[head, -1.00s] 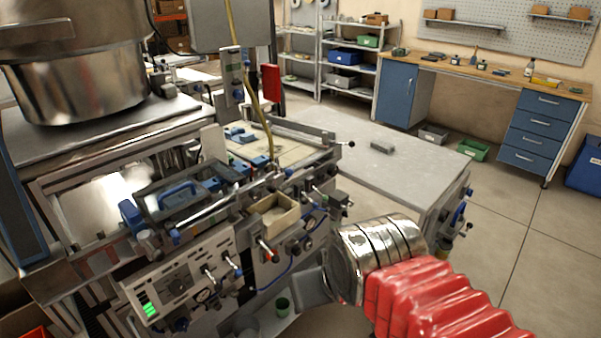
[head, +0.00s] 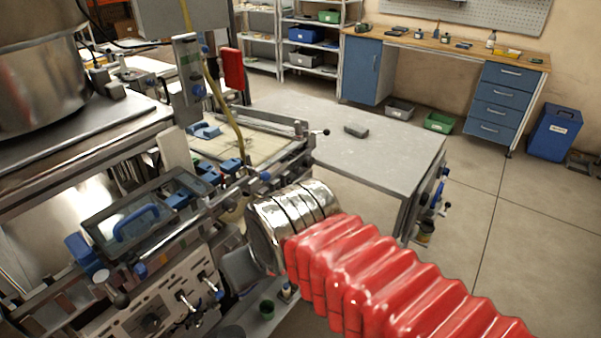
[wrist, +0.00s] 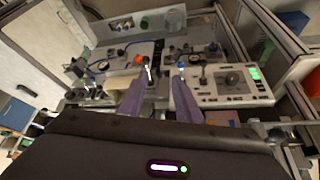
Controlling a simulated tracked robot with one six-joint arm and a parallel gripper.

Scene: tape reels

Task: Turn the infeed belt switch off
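The grey control panel (head: 150,305) of the machine is at the lower left in the head view, with metal toggle levers (head: 185,300) on it. The panel also shows in the wrist view (wrist: 212,98), with a round dial and a lit green display at its right. I cannot read labels, so I cannot tell which lever is the infeed belt switch. My gripper (wrist: 161,80) is open and empty in the wrist view, its two purple fingers apart and pointing toward levers and an orange-red knob (wrist: 138,60). Contact is not visible. In the head view my arm hides the fingers.
A clear-lidded housing with a blue handle (head: 135,222) stands above the panel. A grey table (head: 385,150) with a small dark block (head: 356,131) is behind my arm. Open floor lies at the right.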

